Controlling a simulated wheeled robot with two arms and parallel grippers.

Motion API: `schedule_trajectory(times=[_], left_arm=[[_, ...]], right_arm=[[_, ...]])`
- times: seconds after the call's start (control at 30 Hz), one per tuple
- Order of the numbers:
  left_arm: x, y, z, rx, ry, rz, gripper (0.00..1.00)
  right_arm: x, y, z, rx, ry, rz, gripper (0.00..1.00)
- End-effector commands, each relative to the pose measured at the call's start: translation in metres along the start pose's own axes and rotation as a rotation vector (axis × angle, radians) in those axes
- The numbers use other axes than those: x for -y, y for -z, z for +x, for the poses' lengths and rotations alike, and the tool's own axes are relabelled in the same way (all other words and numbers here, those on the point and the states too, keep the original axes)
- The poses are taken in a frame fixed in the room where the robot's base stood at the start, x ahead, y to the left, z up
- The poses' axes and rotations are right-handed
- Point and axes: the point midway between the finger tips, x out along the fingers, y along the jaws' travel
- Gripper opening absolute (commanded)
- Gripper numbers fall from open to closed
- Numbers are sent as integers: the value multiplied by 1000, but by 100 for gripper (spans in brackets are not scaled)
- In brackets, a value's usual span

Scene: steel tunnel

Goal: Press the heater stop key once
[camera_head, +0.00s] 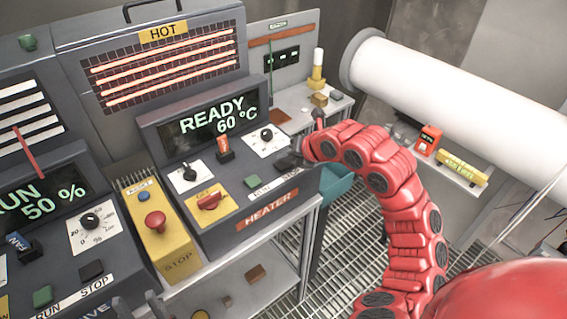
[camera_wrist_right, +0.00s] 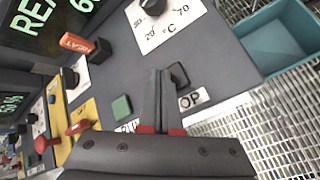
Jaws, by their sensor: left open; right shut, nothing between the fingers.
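The heater panel (camera_head: 245,222) has a screen (camera_head: 208,118) reading READY 60 °C. The dark heater stop key (camera_wrist_right: 180,74) shows in the right wrist view, just right of my fingertips, above a label partly covered so that only "OP" (camera_wrist_right: 191,99) reads. My right gripper (camera_wrist_right: 161,73) is shut and empty, its tips over the panel beside that key; I cannot tell if they touch it. In the head view my right gripper (camera_head: 288,162) hides most of the key. The green key (camera_wrist_right: 121,107) is left of the fingers. My left gripper (camera_head: 137,306) is open at the bottom edge.
A yellow box with a red stop button (camera_head: 155,222) stands left of the heater panel. A red rotary switch (camera_head: 209,201), an orange-red lever (camera_head: 223,147) and a dial (camera_head: 267,134) sit near the keys. A teal bin (camera_wrist_right: 262,48) is to the right.

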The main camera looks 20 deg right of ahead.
Motion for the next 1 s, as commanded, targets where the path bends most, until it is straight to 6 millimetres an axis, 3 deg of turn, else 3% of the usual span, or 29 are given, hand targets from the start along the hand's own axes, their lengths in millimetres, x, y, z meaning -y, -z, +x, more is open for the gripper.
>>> schedule_trajectory(times=[0.57, 1.0], left_arm=[[0, 0, 2, 0, 0, 0, 50], [0, 2, 9, 0, 0, 0, 50]], right_arm=[[-6, -7, -9, 3, 1, 0, 0], [-27, -28, -38, 2, 1, 0, 0]])
